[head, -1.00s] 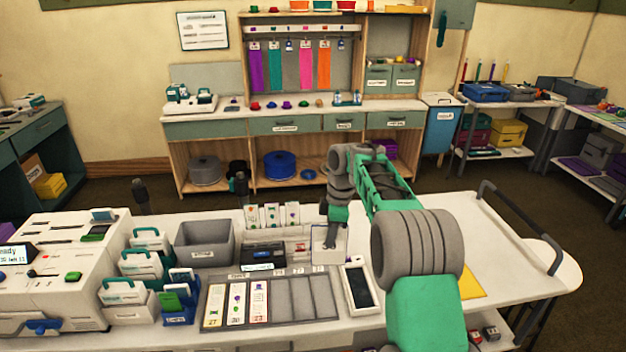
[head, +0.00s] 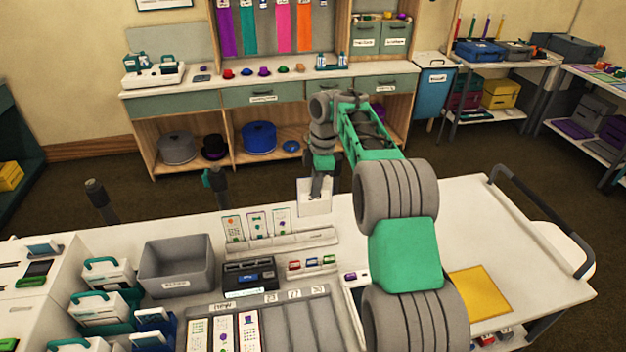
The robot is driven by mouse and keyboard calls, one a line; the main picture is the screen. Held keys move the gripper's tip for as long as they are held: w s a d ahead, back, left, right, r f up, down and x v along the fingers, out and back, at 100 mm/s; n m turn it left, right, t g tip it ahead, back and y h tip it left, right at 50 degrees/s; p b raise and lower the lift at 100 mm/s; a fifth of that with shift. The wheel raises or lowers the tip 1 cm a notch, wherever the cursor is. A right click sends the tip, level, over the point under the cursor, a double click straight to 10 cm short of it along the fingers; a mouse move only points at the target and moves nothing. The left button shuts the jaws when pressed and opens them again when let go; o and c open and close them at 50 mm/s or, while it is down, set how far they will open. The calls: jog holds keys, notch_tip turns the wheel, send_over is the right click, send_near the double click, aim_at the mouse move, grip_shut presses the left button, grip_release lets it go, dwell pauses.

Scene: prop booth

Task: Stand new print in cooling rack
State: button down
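My gripper (head: 317,194) is over the back part of the white cart, at the picture's middle. It appears shut on a small white print (head: 312,208), which shows below and around the fingers; the grip itself is partly hidden. The print is behind the right part of a white slotted rack (head: 305,240), apart from it as far as I can tell. Several printed cards (head: 256,226) stand upright at the rack's left part. The right part of the rack is empty.
A grey bin (head: 178,265), a black device (head: 249,273) and small coloured items (head: 312,263) sit around the rack. A grey slotted tray (head: 300,325) with cards lying in its left slots is in front. A yellow sheet (head: 480,293) lies right; the cart top (head: 500,235) around it is clear.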

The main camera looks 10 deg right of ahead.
aim_at(316, 213)
notch_tip(316, 213, down, 5)
jog(key=b, duration=0.4)
jog(key=shift+s+a+r, duration=0.1)
jog(key=shift+a+r, duration=0.05)
jog(key=shift+r, duration=0.05)
jog(key=shift+d, duration=0.2)
jog(key=shift+f+b, duration=0.25)
jog(key=shift+b, duration=0.1)
dwell(0.4)
jog(key=shift+f+b, duration=2.25)
jog(key=shift+f, duration=0.15)
jog(key=c, duration=1.6)
grip_release()
